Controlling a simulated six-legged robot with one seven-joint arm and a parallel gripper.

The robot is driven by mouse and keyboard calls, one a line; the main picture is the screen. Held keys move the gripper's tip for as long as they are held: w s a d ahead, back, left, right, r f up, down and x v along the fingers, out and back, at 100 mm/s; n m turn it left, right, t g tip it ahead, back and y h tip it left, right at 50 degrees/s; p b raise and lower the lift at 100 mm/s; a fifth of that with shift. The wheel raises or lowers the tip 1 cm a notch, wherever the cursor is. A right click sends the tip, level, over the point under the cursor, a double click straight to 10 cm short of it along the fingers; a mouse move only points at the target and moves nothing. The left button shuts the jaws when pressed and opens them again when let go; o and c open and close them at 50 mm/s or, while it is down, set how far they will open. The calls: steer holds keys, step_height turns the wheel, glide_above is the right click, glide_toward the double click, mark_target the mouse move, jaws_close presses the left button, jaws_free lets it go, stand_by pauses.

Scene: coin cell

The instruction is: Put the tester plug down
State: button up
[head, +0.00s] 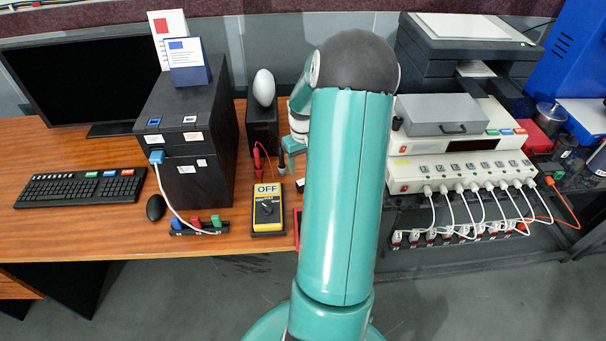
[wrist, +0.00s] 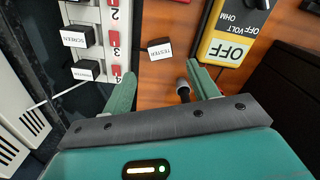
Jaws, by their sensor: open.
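The tester plug (wrist: 160,49) is a small black block with a white TESTER label. In the wrist view it lies on the wooden desk top, just beyond the tips of my gripper (wrist: 161,68). The two green fingers stand wide apart with nothing held between them. The plug appears apart from both fingers. In the head view my gripper's end is mostly hidden behind my own arm, and I cannot make out the plug there for certain.
A numbered socket strip (wrist: 114,47) with a SCREEN plug (wrist: 78,37) lies left of the tester plug. The yellow meter (head: 268,211), reading OFF, also shows in the wrist view (wrist: 228,50), at right. A dark probe-like stub (wrist: 183,91) stands by the right finger.

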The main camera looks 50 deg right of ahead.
steer(key=shift+r, duration=2.1)
steer(key=w+a+r+n+t+h, duration=0.1)
steer(key=w+a+r, duration=0.1)
steer(key=a+r, duration=0.75)
steer(key=w+a+r+n+t+h, duration=0.15)
steer(key=a+r, duration=0.45)
steer(key=a, duration=0.6)
steer(key=s+a+r+n+t, duration=0.1)
steer(key=s+a, duration=0.2)
steer(key=a, duration=0.3)
steer(key=s+a+r+t+y, duration=0.1)
steer(key=s+a+r, duration=0.1)
steer(key=s+a, duration=0.2)
steer(key=s+a+r+n+t+y, duration=0.1)
steer(key=s+a, duration=0.3)
steer(key=a, duration=0.6)
steer(key=shift+r+n, duration=0.35)
steer(key=shift+r, duration=0.4)
steer(key=shift+s+y, duration=0.1)
steer(key=shift+y, duration=0.15)
